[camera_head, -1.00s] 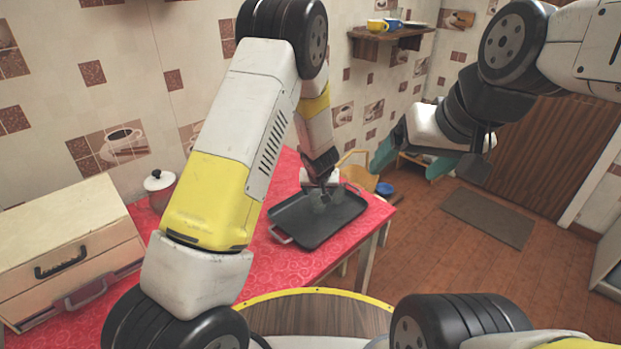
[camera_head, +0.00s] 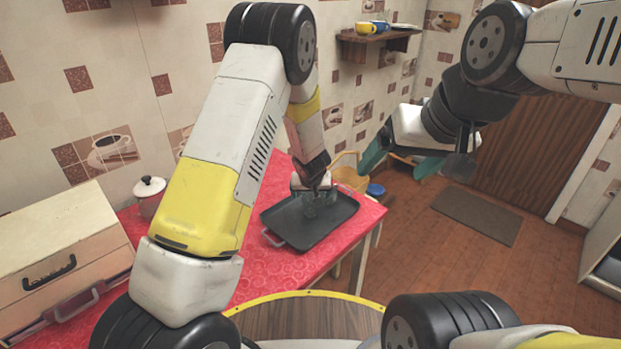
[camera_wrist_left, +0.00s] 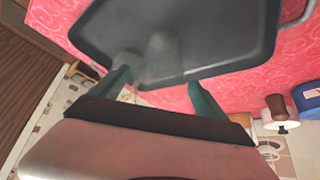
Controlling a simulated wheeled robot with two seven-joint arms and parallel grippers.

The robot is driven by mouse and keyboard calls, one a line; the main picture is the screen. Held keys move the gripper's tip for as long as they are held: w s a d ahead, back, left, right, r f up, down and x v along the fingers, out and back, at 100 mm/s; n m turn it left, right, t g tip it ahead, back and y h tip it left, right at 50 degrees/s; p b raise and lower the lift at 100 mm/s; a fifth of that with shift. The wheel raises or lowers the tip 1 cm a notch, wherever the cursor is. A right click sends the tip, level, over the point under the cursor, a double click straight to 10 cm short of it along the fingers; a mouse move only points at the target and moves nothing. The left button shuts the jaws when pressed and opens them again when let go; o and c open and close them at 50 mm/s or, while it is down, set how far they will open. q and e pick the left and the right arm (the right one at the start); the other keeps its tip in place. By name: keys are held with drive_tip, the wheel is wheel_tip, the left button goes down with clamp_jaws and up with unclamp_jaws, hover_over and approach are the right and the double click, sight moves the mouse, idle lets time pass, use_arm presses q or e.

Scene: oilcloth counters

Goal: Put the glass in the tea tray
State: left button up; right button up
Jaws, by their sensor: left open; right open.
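The dark tea tray (camera_head: 286,236) lies on the red table, and it fills the top of the left wrist view (camera_wrist_left: 100,22). A clear, greyish glass (camera_head: 309,209) shows faintly over the tray, just below my left gripper. In the left wrist view the glass (camera_wrist_left: 163,52) appears against the tray floor, beyond the fingertips; whether it rests on the floor is hard to tell. My left gripper (camera_head: 314,196) is open above the tray, its green fingers apart in the left wrist view (camera_wrist_left: 160,88). My right gripper (camera_head: 402,163) is open and empty in the air, right of the table.
A white lidded pot (camera_head: 149,195) and a wooden drawer box (camera_head: 60,255) stand on the left of the red table (camera_head: 262,284). A yellow chair (camera_head: 350,177) and a blue bowl (camera_head: 376,190) are beyond the table. A wall shelf (camera_head: 372,42) holds cups. Floor at right is open.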

use_arm(q)
drive_tip(key=s+a+r+g+h, duration=0.1)
drive_tip(key=s+a+r+h, duration=0.15)
drive_tip(key=s+r, duration=0.85)
drive_tip(key=s+a+r+g+h, duration=0.1)
drive_tip(key=s+a+r+h, duration=0.15)
drive_tip(key=s+r, duration=0.9)
drive_tip(key=s+a+r+t+y, duration=0.1)
drive_tip(key=s+a+r+y, duration=0.1)
drive_tip(key=s+a+r, duration=0.7)
drive_tip(key=shift+s+a+r+m+t+y, duration=0.3)
drive_tip(key=shift+s+a+r+y, duration=0.15)
drive_tip(key=shift+s, duration=0.8)
drive_tip(key=shift+a, duration=0.15)
